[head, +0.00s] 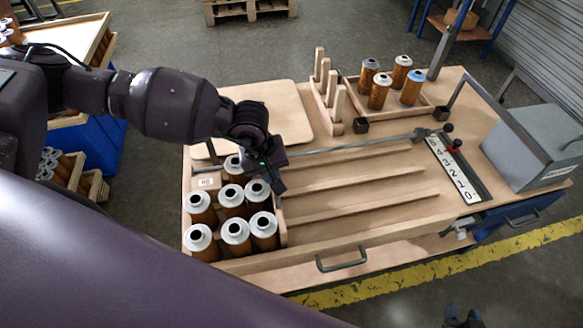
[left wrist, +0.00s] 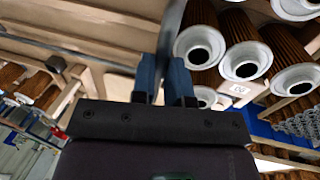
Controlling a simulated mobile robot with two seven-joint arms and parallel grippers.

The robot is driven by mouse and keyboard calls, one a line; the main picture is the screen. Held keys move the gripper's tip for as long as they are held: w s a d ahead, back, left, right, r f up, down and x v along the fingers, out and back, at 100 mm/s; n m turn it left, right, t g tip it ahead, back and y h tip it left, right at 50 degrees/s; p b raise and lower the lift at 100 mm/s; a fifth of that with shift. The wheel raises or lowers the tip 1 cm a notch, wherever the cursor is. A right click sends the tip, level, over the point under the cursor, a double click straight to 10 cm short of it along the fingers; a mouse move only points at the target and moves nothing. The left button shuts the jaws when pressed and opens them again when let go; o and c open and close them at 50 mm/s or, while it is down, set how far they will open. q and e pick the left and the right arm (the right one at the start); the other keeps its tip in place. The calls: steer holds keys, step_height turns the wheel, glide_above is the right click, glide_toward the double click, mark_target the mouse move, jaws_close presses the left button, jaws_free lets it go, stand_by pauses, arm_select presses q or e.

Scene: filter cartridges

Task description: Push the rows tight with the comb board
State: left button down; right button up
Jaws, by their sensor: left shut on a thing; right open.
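Several brown filter cartridges with white ring tops (head: 235,232) stand close together in rows at the left end of the wooden bed; they also show in the left wrist view (left wrist: 246,61). My left gripper (head: 275,176) is above their right side. In the left wrist view its blue fingers (left wrist: 165,80) are shut on a thin dark edge, which I take to be the comb board (left wrist: 172,35). A thin upright edge shows right of the cartridges; how it touches them is partly hidden by the gripper. Only the tips of my right gripper (head: 462,316) show at the bottom, apart and empty.
Wooden rails (head: 360,202) run right from the cartridges with clear lanes between. A metal rod (head: 350,143) leads to a numbered scale (head: 458,170) with a red knob. Behind stand a pegged rack (head: 331,118), several other cartridges (head: 379,91) and a grey box (head: 530,145).

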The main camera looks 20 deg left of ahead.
arm_select(q)
steer(key=shift+s+a, duration=0.5)
steer(key=shift+a, duration=0.25)
steer(key=c, duration=1.1)
jaws_free()
steer(key=shift+r, duration=0.15)
steer(key=shift+s+a+r+b, duration=0.1)
steer(key=shift+s+a+r, duration=0.15)
steer(key=shift+r, duration=1.45)
steer(key=shift+s+a+r+b, duration=0.15)
steer(key=shift+a+r, duration=0.15)
steer(key=shift+r, duration=1.45)
steer(key=shift+s+a+r+b, duration=0.15)
steer(key=shift+a+r, duration=0.1)
steer(key=shift+r, duration=1.45)
